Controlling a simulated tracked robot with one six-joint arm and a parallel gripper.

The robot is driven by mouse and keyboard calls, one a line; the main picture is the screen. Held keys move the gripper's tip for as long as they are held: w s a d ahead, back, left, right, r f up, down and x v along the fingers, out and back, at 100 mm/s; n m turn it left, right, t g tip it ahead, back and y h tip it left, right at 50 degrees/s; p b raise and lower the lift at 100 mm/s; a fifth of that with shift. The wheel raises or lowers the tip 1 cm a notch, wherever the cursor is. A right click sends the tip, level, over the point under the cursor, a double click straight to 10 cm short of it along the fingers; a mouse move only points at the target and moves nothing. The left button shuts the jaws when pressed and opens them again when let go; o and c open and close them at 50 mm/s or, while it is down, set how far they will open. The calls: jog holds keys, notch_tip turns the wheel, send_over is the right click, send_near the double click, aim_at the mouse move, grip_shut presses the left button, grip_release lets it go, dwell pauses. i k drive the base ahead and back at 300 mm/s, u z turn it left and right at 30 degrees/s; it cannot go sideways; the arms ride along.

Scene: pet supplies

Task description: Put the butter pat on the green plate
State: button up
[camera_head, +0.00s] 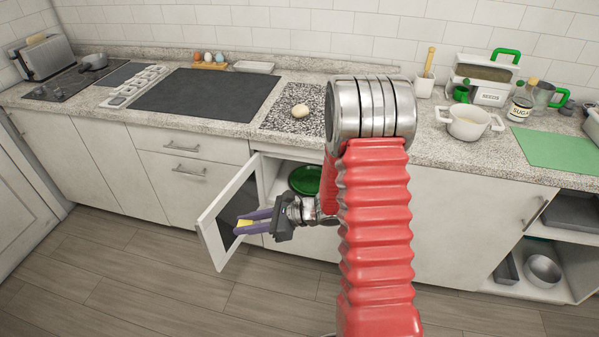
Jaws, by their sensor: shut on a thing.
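My gripper (246,222) has purple fingers and points left, in front of the open cabinet door. It is shut on the yellow butter pat (244,224), which shows only in part between the fingers. The green plate (305,179) lies inside the open lower cabinet, to the right of and above the gripper in the picture. My red arm covers part of the view just right of the plate. The butter pat is apart from the plate.
The white cabinet door (222,210) stands open close to my gripper. At right, an open shelf holds a metal bowl (543,270). The floor in front is clear.

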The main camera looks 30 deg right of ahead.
aim_at(312, 183)
jog(key=u, duration=0.25)
jog(key=i, duration=1.3)
